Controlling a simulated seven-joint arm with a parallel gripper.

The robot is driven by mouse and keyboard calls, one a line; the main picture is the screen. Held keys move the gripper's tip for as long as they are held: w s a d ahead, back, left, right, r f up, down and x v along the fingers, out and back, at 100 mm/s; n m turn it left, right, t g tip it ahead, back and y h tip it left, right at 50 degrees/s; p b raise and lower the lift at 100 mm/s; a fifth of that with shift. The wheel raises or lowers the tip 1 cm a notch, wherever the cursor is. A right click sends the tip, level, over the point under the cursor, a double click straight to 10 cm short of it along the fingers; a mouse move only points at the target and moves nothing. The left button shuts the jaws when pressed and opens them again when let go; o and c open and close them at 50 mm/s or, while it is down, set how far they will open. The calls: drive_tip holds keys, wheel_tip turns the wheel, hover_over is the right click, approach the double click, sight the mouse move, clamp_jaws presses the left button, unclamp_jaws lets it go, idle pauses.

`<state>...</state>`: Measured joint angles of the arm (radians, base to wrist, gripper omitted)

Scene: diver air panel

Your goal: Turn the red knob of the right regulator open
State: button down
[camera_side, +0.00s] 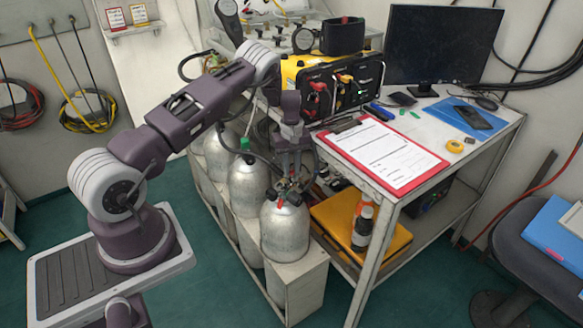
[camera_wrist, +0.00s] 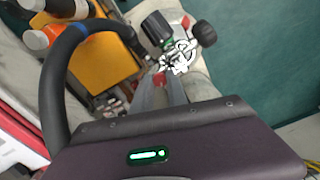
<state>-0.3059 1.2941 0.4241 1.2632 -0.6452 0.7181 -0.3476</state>
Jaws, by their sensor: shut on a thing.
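In the side view my gripper (camera_side: 290,178) points down at the valve and regulator fitting (camera_side: 290,188) on top of the front silver cylinder (camera_side: 284,232). In the wrist view the two grey fingers of my gripper (camera_wrist: 164,88) are closed around a small red part at the regulator, which looks like the red knob (camera_wrist: 160,79). The fingers hide most of it, and how far it is turned cannot be told. The regulator (camera_wrist: 178,55), with a dark round gauge (camera_wrist: 157,29) and a black handwheel (camera_wrist: 204,33), lies just beyond the fingertips.
More cylinders (camera_side: 247,188) stand in the rack behind. A black hose (camera_wrist: 52,80) arches close to my gripper. The trolley to the right carries a yellow-black panel (camera_side: 330,85), a red clipboard (camera_side: 382,152) and a monitor (camera_side: 440,45). An orange-capped bottle (camera_side: 363,222) stands on its shelf.

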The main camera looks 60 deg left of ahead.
sight(292, 171)
idle(0.5)
drive_tip(key=c, duration=1.3)
unclamp_jaws()
wheel_tip(292, 171, up, 7)
drive_tip(key=shift+r, duration=0.1)
